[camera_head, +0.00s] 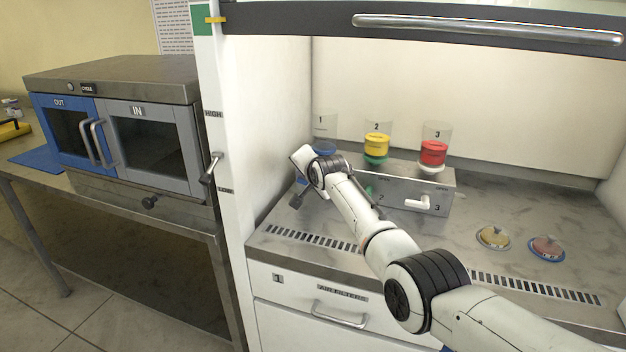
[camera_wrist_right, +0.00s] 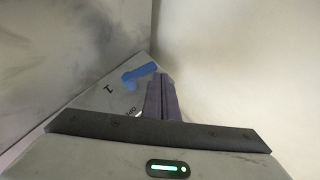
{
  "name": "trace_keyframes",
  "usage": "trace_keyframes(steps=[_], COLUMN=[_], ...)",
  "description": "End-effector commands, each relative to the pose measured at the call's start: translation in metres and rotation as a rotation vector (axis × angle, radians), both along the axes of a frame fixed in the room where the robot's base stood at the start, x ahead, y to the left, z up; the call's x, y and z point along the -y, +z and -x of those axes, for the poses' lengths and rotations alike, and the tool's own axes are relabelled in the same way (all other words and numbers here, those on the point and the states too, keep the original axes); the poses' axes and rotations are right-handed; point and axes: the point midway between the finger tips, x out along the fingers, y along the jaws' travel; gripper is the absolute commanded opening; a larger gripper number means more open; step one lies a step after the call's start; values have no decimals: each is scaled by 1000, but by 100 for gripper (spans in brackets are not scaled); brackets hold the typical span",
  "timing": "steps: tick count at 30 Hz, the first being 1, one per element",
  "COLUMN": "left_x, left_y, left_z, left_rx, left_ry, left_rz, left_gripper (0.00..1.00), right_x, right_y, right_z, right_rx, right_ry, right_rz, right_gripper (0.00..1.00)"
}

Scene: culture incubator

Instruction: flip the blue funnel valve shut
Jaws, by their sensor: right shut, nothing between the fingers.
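The blue funnel (camera_head: 325,148) stands in position 1 at the left end of the grey metal valve box (camera_head: 445,190). Its blue valve handle (camera_wrist_right: 140,76) shows in the right wrist view, beside the number 1 on the box face. In the head view my right wrist mostly hides that end of the box. My right gripper (camera_head: 297,199) is shut and empty in front of it. In the wrist view its closed fingertips (camera_wrist_right: 160,80) are close to the right end of the blue handle; I cannot tell whether they touch. My left gripper is not in view.
A yellow funnel (camera_head: 376,148) and a red funnel (camera_head: 433,152) stand on the box, with a green handle (camera_head: 371,191) and a white handle (camera_head: 418,202) below. Two round lidded items (camera_head: 494,237) (camera_head: 546,247) lie at right. The cabinet's left wall (camera_head: 265,130) is close.

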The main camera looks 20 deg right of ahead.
Motion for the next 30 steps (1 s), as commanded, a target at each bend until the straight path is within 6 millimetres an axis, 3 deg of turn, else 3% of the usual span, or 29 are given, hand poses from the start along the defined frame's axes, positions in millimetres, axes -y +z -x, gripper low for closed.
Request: trace_keyframes(steps=[8, 22, 30], left_x=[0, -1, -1], left_y=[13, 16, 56], left_z=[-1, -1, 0], left_rx=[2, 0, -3], left_ry=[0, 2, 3], left_rz=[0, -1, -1], left_gripper=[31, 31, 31], right_x=[-3, -3, 0], right_y=[15, 20, 59], right_z=[-1, -1, 2], right_rx=[1, 2, 2], right_ry=[4, 4, 5], right_rz=[-2, -2, -3], right_gripper=[0, 0, 0])
